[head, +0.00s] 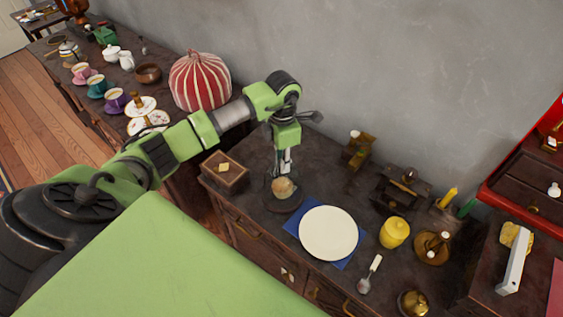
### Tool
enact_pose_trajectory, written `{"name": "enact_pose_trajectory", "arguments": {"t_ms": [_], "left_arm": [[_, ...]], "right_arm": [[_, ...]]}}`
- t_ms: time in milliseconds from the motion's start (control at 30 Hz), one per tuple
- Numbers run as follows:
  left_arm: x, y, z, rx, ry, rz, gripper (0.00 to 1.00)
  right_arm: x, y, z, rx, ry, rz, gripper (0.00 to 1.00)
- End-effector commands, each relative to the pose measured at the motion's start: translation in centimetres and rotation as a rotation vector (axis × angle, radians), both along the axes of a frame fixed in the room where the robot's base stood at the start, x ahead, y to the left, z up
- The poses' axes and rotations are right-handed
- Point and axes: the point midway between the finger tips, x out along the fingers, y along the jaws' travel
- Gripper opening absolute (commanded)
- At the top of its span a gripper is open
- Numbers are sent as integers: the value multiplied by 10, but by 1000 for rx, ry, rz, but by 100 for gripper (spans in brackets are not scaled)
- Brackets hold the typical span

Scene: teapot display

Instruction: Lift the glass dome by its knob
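What looks like the clear glass dome (283,178) is on a dark round base (287,205) on the counter, in the middle of the head view. A pale round bun (284,188) shows at its centre. The glass is hard to see and its knob is hidden at the gripper's tips. My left gripper (286,168) points straight down right over the bun and dome. Its fingers are too small in the picture to tell whether they are apart or closed on the knob. My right gripper does not show.
A white plate (329,233) on a blue napkin (296,232) is close on the right. A wooden box (225,175) is close on the left. A yellow pot (394,233) and a spoon (370,272) are farther right. A red striped cover (200,82) stands behind my forearm.

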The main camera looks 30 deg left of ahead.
Motion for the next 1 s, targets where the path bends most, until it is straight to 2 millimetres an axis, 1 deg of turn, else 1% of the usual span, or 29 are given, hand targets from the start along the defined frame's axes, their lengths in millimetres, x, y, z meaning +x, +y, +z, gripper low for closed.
{"name": "enact_pose_trajectory", "arguments": {"t_ms": [33,267,1000], "left_arm": [[-4,0,-5,1,12,-1,0],[-5,-1,0,1,16,-2,0],[-3,0,48,1,8,-1,0]], "right_arm": [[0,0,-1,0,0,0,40],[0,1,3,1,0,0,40],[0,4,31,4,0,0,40]]}}
